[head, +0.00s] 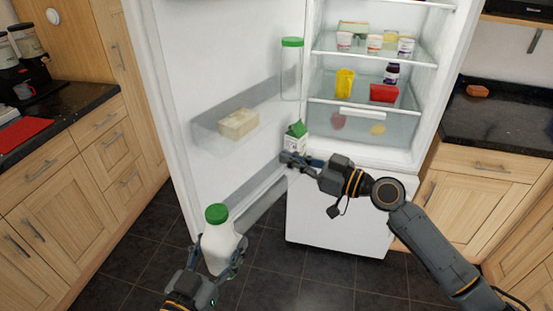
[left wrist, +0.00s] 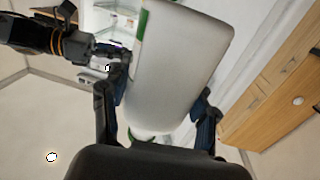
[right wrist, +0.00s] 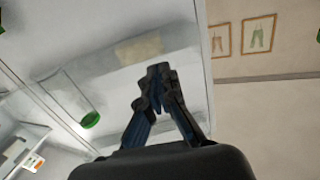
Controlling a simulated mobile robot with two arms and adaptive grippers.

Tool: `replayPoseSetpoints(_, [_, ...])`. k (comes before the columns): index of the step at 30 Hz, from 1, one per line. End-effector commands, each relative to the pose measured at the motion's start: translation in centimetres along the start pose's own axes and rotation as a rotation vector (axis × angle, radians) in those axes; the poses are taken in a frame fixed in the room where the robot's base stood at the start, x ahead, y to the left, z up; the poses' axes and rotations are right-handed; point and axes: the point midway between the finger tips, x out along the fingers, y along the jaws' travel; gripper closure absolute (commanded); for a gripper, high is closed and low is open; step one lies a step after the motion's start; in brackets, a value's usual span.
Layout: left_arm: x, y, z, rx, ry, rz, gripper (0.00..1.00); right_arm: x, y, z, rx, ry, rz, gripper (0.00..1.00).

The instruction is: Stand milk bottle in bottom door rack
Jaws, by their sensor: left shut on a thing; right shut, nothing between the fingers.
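The white milk bottle (head: 218,254) with a green cap is held slightly tilted in front of the open fridge door. My left gripper (head: 220,262) is shut around its body; the bottle fills the middle of the left wrist view (left wrist: 178,65). The bottom door rack (head: 262,190) runs along the low part of the door, behind and right of the bottle, apart from it. My right gripper (head: 291,159) is shut and empty by the rack's hinge end, in front of a carton. Its closed fingers show in the right wrist view (right wrist: 159,75).
A green-topped carton (head: 296,138) is near the hinge end, its lower part hidden by my right gripper. The upper door rack holds a pale block (head: 238,124) and a green-capped glass bottle (head: 291,70). Fridge shelves hold several items. Counters flank both sides.

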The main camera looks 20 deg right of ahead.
Motion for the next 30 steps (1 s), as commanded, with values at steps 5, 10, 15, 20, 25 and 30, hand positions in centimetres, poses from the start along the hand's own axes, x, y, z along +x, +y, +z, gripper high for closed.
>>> replayPoseSetpoints(5, [0.0,0.1,1.1,-0.001,0.007,0.001,0.98,-2.2,-0.2,0.3,0.000,-0.001,0.000,1.00])
replayPoseSetpoints(10, [0.0,0.1,1.3,0.000,0.007,0.001,0.98,-2.9,-0.3,0.0,0.000,-0.001,-0.001,1.00])
replayPoseSetpoints(15, [0.0,-0.1,1.1,-0.001,0.007,-0.005,0.98,-2.9,0.2,0.8,0.009,-0.012,0.015,1.00])
replayPoseSetpoints(20, [-0.3,-0.9,0.7,-0.002,0.006,-0.037,0.98,-3.0,2.6,5.3,0.057,-0.075,0.094,1.00])
replayPoseSetpoints(25, [-0.9,-2.5,-0.2,-0.003,0.006,-0.098,0.98,-4.1,5.7,13.9,0.134,-0.199,0.226,1.00])
replayPoseSetpoints(30, [-1.7,-4.3,-0.8,-0.003,0.005,-0.164,0.98,-6.3,7.2,23.2,0.200,-0.340,0.345,1.00])
